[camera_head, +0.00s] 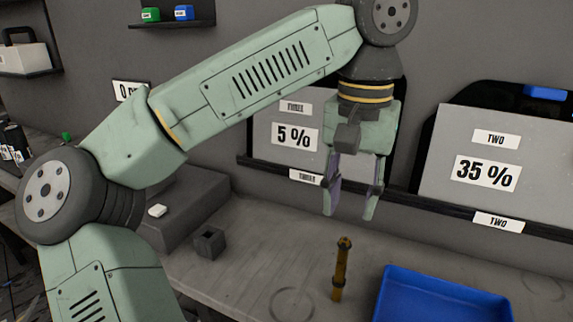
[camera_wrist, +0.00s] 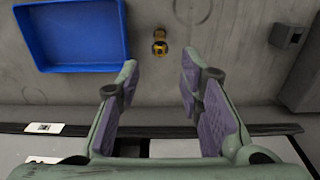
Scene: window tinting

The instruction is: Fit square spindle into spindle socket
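The spindle (camera_head: 340,272) is a slim yellow-brown piece with dark bands, standing upright on the grey bench. In the wrist view the spindle (camera_wrist: 160,42) shows nearly end-on, just beyond the gap between the fingertips. The spindle socket appears to be a small dark square block (camera_head: 209,243) with an opening in its top, left of the spindle; it also shows in the wrist view (camera_wrist: 287,36) at upper right. My gripper (camera_head: 350,212) points down, open and empty, above the spindle and apart from it. Its fingers (camera_wrist: 159,66) are spread in the wrist view.
A blue tray (camera_head: 440,273) lies on the bench just right of the spindle. A raised grey block (camera_head: 180,215) with a small white item (camera_head: 157,210) is at the left. Panels marked 5 % and 35 % (camera_head: 487,172) stand along the back wall. Bench between spindle and socket is clear.

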